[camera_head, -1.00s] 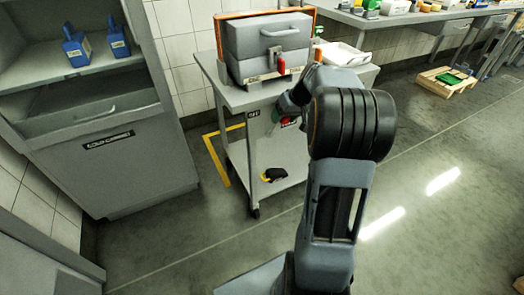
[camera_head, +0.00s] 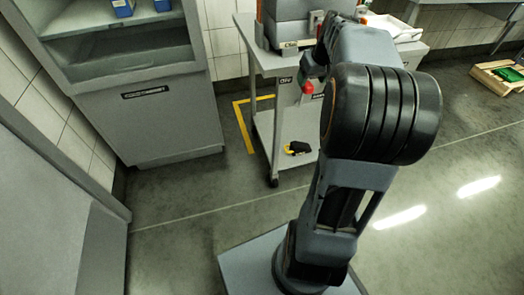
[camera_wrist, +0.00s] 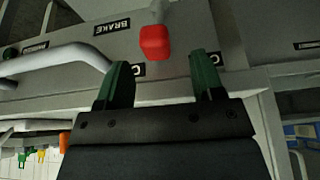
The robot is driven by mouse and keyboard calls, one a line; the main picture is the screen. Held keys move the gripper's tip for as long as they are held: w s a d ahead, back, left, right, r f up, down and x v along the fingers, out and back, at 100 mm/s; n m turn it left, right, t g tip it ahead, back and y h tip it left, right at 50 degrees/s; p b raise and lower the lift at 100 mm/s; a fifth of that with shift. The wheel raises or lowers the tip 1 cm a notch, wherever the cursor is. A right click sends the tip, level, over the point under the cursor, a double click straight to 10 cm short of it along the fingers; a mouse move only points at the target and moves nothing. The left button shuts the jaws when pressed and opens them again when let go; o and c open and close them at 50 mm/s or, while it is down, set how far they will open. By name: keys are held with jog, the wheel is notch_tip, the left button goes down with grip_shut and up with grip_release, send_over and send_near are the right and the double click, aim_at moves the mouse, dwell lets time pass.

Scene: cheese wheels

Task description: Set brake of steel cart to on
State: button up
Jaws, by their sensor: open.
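The steel cart (camera_head: 246,53) stands ahead of me, its grey panel facing my arm. A red brake knob (camera_head: 308,87) sticks out from the panel, near a dark label (camera_head: 286,80) that seems to read OFF. In the wrist view the red knob (camera_wrist: 155,42) hangs on a grey lever, right of the BRAKE label (camera_wrist: 112,27). My gripper (camera_wrist: 160,80) is open, its two green fingertips apart. The knob lies just beyond the tips, between them in the picture, and nothing is held. Other labels are partly hidden behind the fingers. My arm hides much of the cart in the head view.
A grey box (camera_head: 290,32) sits on the cart top. A yellow and black object (camera_head: 297,148) lies on the lower shelf. A grey cabinet (camera_head: 165,125) stands at the left. A wooden pallet (camera_head: 497,78) lies at the far right. The floor between is clear.

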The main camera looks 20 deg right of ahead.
jog(key=p+v, duration=0.3)
jog(key=v, duration=0.6)
jog(key=s+a+f+g+b, duration=0.1)
jog(key=s+a+f, duration=0.4)
jog(key=a+f, duration=0.3)
jog(key=s+a+f+n+b, duration=0.1)
jog(key=s+a+f, duration=0.5)
jog(key=a, duration=0.8)
jog(key=shift+s+a+f+n+g+y+b, duration=0.2)
jog(key=shift+s+f+n+g+y+b, duration=0.15)
jog(key=shift+f, duration=0.65)
jog(key=shift+w, duration=0.1)
